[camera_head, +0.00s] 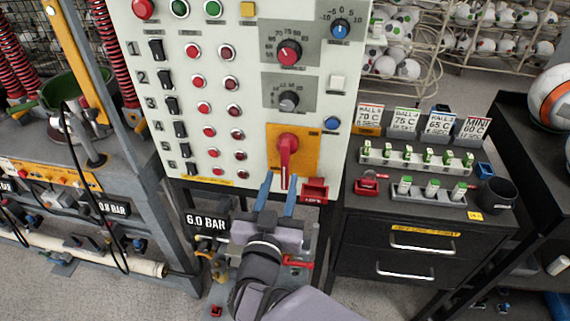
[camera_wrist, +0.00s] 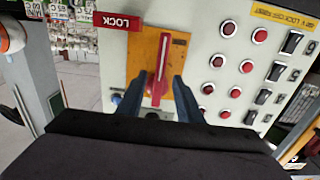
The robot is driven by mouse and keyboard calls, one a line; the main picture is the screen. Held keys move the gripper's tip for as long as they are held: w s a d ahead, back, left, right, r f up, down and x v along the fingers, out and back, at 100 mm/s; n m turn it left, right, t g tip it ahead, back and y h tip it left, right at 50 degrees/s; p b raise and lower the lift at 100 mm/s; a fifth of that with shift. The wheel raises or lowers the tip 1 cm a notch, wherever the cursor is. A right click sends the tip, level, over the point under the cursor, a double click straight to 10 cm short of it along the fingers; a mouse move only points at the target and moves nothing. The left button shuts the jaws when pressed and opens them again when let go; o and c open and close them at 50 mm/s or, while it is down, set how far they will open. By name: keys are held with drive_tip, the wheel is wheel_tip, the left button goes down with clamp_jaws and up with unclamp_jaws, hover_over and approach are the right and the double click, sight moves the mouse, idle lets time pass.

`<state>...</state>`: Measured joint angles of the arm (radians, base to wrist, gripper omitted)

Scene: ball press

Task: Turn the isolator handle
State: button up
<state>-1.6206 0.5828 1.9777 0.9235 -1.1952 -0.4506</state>
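The red isolator handle (camera_head: 285,158) is on a yellow-orange plate (camera_head: 306,140) low on the right side of the white control panel. It points straight down in the head view. In the wrist view the handle (camera_wrist: 158,80) stands upright in the picture on its orange plate (camera_wrist: 138,58). My gripper (camera_head: 279,188) is just in front of the panel below the plate, its two blue fingers spread apart. In the wrist view the gripper (camera_wrist: 157,98) has one finger on each side of the handle, with gaps visible. Whether either finger touches it cannot be told.
A red lock tag (camera_head: 315,190) hangs by the plate's lower right and shows as a LOCK label (camera_wrist: 118,22) in the wrist view. Rows of red buttons (camera_head: 204,108) and black switches (camera_head: 172,107) lie left. A black drawer cabinet (camera_head: 370,222) stands right.

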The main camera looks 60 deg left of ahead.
sight(284, 170)
drive_tip(key=shift+p+x, duration=0.95)
drive_tip(key=shift+x, duration=2.05)
drive_tip(key=shift+f, duration=0.1)
clamp_jaws()
